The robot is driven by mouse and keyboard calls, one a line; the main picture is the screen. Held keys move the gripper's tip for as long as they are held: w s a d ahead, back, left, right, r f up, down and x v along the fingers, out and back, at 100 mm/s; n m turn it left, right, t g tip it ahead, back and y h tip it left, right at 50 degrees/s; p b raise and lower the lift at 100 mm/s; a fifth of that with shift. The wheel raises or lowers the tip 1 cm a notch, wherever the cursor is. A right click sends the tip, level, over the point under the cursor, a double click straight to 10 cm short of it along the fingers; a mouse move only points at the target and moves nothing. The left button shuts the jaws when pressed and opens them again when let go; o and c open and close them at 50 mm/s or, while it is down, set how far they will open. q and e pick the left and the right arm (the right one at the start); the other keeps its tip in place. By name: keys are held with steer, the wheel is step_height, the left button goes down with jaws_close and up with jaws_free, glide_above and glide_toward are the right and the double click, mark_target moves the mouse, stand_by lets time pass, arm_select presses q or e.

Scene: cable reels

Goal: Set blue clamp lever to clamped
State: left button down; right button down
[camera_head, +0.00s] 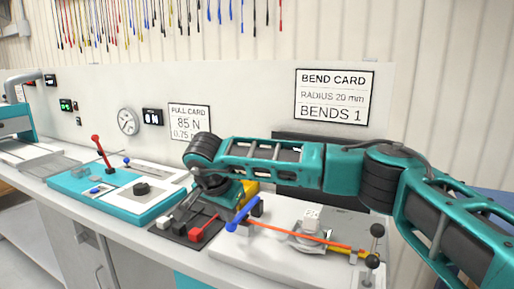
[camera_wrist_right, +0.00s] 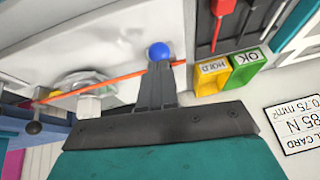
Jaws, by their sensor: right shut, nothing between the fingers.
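The blue clamp lever (camera_head: 243,215) stands at the left end of the white bending fixture (camera_head: 232,252), its blue bar tilted. Its round blue end (camera_wrist_right: 158,50) shows in the wrist view right at my fingertips; I cannot tell whether they touch it. My right gripper (camera_head: 257,207) is shut and empty, reaching down beside the lever, partly hidden by my own arm. Its two fingers are together in the wrist view (camera_wrist_right: 157,72). An orange-red cable (camera_head: 300,236) runs from near the lever rightward across the fixture. My left gripper is not in view.
A teal panel (camera_head: 150,212) with a red lever (camera_head: 100,150) stands to the left. Yellow HOLD (camera_wrist_right: 212,78) and green OK (camera_wrist_right: 246,68) bins are close to my gripper.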

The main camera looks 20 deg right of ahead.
steer(key=shift+s+a+f+b, duration=0.1)
steer(key=shift+f+b, duration=0.05)
steer(key=shift+f, duration=0.35)
steer(key=shift+s+a+f+b, duration=0.1)
steer(key=shift+f+b, duration=0.05)
steer(key=shift+f, duration=0.35)
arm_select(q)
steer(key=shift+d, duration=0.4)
arm_select(e)
steer(key=shift+f, duration=0.25)
steer(key=shift+s+f, duration=0.1)
steer(key=shift+s, duration=0.05)
